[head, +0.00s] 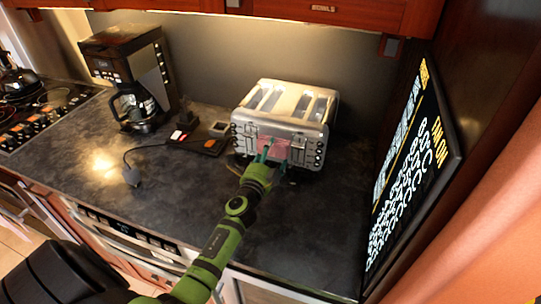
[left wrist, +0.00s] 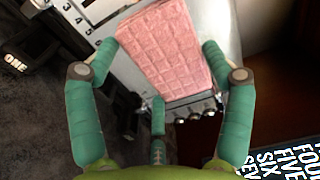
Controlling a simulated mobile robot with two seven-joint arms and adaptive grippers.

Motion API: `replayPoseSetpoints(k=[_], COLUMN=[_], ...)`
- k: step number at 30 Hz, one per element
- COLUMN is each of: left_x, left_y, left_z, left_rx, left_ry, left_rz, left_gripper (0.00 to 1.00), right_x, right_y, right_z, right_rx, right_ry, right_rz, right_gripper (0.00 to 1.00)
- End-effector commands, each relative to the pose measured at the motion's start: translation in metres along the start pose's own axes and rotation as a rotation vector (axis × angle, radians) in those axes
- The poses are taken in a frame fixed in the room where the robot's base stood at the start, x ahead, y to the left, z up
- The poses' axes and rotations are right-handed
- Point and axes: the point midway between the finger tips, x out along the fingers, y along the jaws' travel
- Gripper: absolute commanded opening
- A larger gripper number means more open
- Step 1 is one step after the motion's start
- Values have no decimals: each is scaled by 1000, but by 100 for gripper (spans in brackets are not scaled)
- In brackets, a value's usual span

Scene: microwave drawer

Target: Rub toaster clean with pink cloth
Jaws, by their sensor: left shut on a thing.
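The silver toaster (head: 284,112) stands on the dark counter against the back wall, its front facing me. The pink cloth (head: 273,146) is a quilted rectangle at the middle of the toaster's front face. My left gripper (head: 272,155) is in front of the toaster with its green fingers on the cloth. In the left wrist view the cloth (left wrist: 158,48) lies flat between the gripper's fingers (left wrist: 160,55), with the toaster (left wrist: 110,20) behind it. Whether the cloth touches the toaster is hard to tell. My right gripper is not in view.
A coffee maker (head: 130,75) stands at the back left, beside a stove (head: 40,110). A black device with a cable (head: 190,140) lies left of the toaster. A dark panel with white and yellow lettering (head: 412,165) closes off the right side. The counter's left front (head: 80,165) is mostly clear.

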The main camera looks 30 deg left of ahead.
Motion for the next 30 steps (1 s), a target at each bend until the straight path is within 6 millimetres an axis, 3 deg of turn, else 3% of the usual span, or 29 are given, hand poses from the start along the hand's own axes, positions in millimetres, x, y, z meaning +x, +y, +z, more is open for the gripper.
replayPoseSetpoints(k=[21,30], left_x=[-66,-70], left_y=[1,0], left_z=[0,0], left_rx=[0,0], left_ry=[0,0], left_rz=[2,0], left_gripper=[39,39], right_x=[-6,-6], right_y=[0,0], right_z=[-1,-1], right_rx=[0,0], right_ry=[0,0], right_rz=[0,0], right_gripper=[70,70])
